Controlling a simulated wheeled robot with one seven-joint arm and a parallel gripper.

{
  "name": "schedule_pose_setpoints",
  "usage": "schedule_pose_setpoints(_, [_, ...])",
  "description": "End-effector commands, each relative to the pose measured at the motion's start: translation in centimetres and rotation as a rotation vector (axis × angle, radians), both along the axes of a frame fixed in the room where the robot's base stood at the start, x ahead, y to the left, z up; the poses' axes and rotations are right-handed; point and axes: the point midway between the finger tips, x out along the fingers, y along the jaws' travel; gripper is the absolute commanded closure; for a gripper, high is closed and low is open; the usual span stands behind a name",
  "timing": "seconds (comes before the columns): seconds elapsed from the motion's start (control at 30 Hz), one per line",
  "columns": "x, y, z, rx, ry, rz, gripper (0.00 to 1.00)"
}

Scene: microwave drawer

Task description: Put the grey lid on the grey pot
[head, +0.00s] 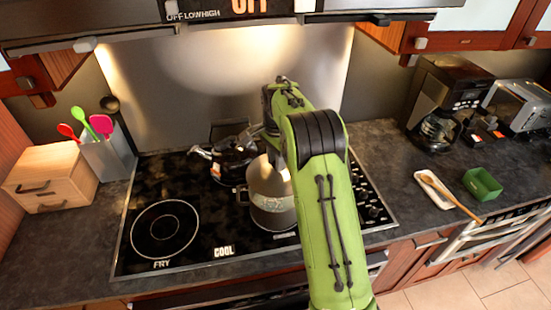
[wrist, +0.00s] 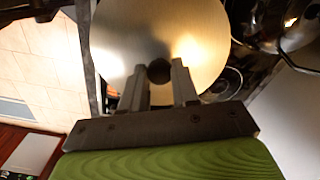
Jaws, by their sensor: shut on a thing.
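The grey pot (head: 270,212) stands on the cooktop, left of my green arm, which hides its right side. The grey lid (head: 266,175) is at the top of the pot; whether it rests fully on the rim cannot be told. In the wrist view the lid (wrist: 125,45) is a broad, shiny metal disc with a dark round knob. My gripper (wrist: 159,76) has its two fingers on either side of the knob, shut on it. In the head view the fingers are mostly hidden behind my arm.
A dark kettle (head: 232,155) stands just behind and left of the pot. The front-left burner (head: 164,230) is bare. A wooden box (head: 50,178) and utensil holder (head: 107,155) are at left; a coffee maker (head: 446,100), spoon rest and green box (head: 482,184) are at right.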

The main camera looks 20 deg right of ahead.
Motion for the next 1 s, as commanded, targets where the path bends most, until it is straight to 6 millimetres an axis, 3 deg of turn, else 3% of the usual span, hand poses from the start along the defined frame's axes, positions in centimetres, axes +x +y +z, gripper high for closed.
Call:
schedule_pose_setpoints(0.33, [0.0,0.1,0.2,0.000,0.002,0.001,1.00])
schedule_pose_setpoints(0.8, [0.0,0.0,-5.2,0.000,0.002,0.001,1.00])
schedule_pose_setpoints(1.0, [0.0,0.0,-5.9,-0.001,0.001,0.001,1.00])
